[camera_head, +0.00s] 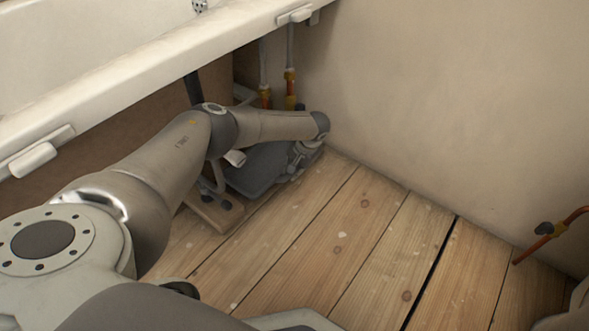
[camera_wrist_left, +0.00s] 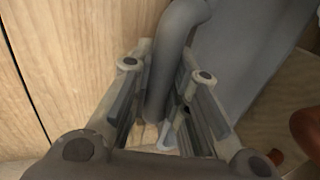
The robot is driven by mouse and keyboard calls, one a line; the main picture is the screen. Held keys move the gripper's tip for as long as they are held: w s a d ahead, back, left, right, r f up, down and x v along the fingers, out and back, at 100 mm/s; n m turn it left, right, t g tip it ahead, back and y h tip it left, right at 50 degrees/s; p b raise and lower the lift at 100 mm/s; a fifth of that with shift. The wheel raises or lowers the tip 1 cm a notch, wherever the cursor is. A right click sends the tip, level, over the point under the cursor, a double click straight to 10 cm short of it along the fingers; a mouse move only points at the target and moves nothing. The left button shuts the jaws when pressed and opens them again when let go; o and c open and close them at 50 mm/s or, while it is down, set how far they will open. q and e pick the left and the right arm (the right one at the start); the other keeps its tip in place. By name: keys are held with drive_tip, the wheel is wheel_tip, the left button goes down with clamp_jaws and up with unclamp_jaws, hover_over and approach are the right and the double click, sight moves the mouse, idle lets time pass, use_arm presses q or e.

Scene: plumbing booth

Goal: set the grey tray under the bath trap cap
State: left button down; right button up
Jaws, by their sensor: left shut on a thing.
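The grey tray (camera_head: 262,168) lies on or just above the floorboards at the wall, below the bath rim and partly behind my left arm. My left gripper (camera_head: 301,155) is at the tray's right edge, close to the wall. In the left wrist view my left gripper (camera_wrist_left: 165,92) is shut on a rounded grey edge or handle (camera_wrist_left: 173,45) of the tray, and the tray's flat grey surface (camera_wrist_left: 240,45) spreads to the right. A dark pipe (camera_head: 193,88) drops under the bath. The trap cap is not discernible; my arm covers that area. My right gripper is not in view.
The white bath (camera_head: 150,65) overhangs from the upper left. Copper-ended pipes (camera_head: 290,88) rise along the wall behind my left forearm. A wooden block (camera_head: 213,213) lies left of the tray. An orange pipe (camera_head: 550,232) stands at the right. The floorboards (camera_head: 340,235) between are clear.

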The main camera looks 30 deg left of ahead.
use_arm(q)
drive_tip(key=shift+f+b, duration=0.35)
drive_tip(key=shift+f, duration=0.1)
drive_tip(key=c, duration=1.4)
unclamp_jaws()
drive_tip(key=shift+o, duration=0.2)
drive_tip(key=shift+r+p, duration=0.55)
drive_tip(key=shift+p, duration=0.05)
drive_tip(key=shift+p+v, duration=0.95)
drive_tip(key=shift+v, duration=0.15)
drive_tip(key=d, duration=1)
drive_tip(key=shift+s+d+f+p, duration=0.25)
drive_tip(key=shift+s+f+p, duration=0.1)
drive_tip(key=shift+s+f, duration=0.05)
drive_tip(key=shift+d, duration=0.6)
drive_tip(key=shift+s, duration=0.1)
